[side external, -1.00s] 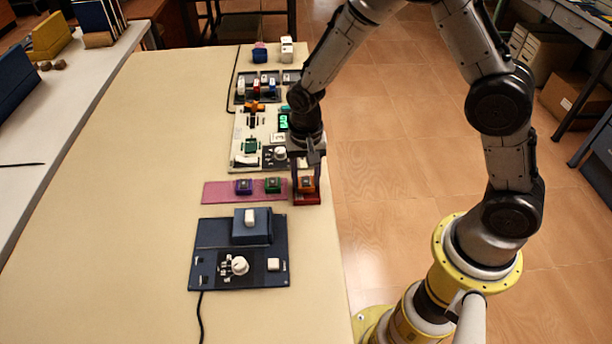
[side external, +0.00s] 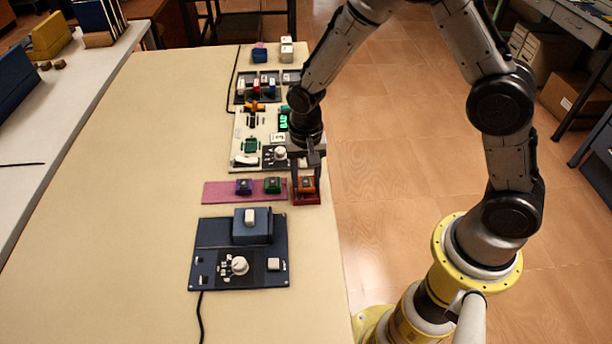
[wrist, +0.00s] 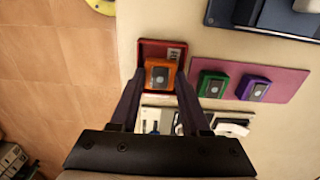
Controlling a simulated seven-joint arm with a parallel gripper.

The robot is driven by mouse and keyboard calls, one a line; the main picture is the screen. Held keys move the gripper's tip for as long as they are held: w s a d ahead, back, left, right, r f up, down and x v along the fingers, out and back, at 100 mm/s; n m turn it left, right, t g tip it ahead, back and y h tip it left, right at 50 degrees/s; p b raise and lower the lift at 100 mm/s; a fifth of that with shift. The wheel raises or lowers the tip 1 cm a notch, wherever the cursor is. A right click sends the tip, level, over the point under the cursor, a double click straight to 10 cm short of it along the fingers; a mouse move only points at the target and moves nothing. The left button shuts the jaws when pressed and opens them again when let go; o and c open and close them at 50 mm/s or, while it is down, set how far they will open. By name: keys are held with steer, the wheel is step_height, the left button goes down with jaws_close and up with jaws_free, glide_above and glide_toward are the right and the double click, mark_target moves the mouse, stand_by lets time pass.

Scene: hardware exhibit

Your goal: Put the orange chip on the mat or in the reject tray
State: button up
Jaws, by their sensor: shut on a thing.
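The orange chip (side external: 306,184) is in the red reject tray (side external: 306,201), at the right end of the pink mat (side external: 216,192). My gripper (side external: 306,180) points down over the tray and is shut on the chip. In the wrist view the orange chip (wrist: 160,76) lies between the fingertips of my gripper (wrist: 160,82), inside the walls of the red tray (wrist: 150,48). Whether the chip rests on the tray floor I cannot tell. The pink mat (wrist: 288,82) holds a green chip (wrist: 212,84) and a purple chip (wrist: 253,88).
A dark blue panel (side external: 210,265) with a knob and a raised block stands in front of the mat. A white board (side external: 240,130) with parts lies behind it. The table (side external: 120,200) is clear to the left. Its right edge is close to the tray.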

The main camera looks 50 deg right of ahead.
steer(key=shift+f, duration=0.3)
steer(key=o, duration=1.5)
steer(key=shift+r, duration=0.15)
steer(key=shift+r, duration=3.6)
